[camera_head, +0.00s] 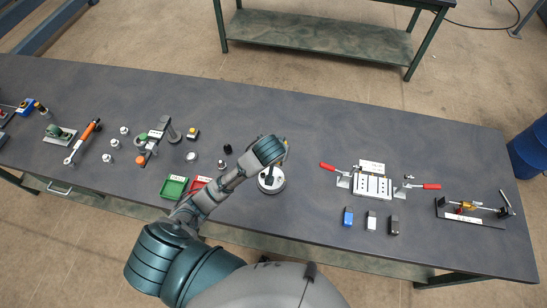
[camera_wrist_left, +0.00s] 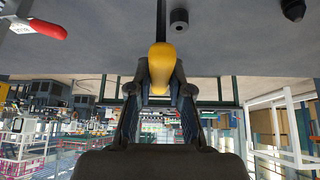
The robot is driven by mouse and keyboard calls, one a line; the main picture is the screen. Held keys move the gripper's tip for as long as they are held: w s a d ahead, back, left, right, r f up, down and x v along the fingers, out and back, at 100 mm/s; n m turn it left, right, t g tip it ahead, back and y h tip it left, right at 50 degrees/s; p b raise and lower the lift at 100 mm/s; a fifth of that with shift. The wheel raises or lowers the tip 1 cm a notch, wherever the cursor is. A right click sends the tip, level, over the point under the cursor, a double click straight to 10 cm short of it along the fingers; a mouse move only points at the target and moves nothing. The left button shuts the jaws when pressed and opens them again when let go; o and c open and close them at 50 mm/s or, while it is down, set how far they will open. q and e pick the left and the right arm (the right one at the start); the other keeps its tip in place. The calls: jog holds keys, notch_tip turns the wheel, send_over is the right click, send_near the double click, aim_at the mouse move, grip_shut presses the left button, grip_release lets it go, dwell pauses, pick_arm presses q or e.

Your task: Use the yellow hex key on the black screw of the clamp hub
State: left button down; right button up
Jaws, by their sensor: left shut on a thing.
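My left gripper (camera_wrist_left: 160,100) is shut on the yellow handle (camera_wrist_left: 161,66) of the hex key. The key's dark shaft (camera_wrist_left: 161,20) runs up out of the left wrist view, so its tip is hidden. In the head view the wrist covers most of the key, and only a bit of yellow (camera_head: 286,143) shows beside it. A round pale base with a black centre (camera_head: 271,183) sits just below the gripper and may be the clamp hub. I cannot make out the black screw. A dark cylinder with a hole (camera_wrist_left: 179,19) shows beside the shaft. My right gripper is not in view.
A green bin (camera_head: 174,187) and a red bin (camera_head: 200,184) stand left of the round base, partly behind my arm. A fixture with red handles (camera_head: 372,184) stands to the right, with small blocks in front. The table's back strip (camera_head: 300,115) is clear.

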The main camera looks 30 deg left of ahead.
pick_arm(q)
jog(key=s+a+f+n+g+y+p, duration=0.1)
jog(key=s+a+f+n+y+p, duration=0.1)
jog(key=p, duration=0.6)
jog(key=s+a+f+n, duration=0.1)
jog(key=s+a+n, duration=0.1)
jog(key=a+n, duration=0.1)
jog(key=shift+s+f+y, duration=0.15)
jog(key=shift+y, duration=0.25)
jog(key=shift+a, duration=0.1)
jog(key=shift+f, duration=0.85)
jog(key=c, duration=1.7)
grip_release()
grip_shut()
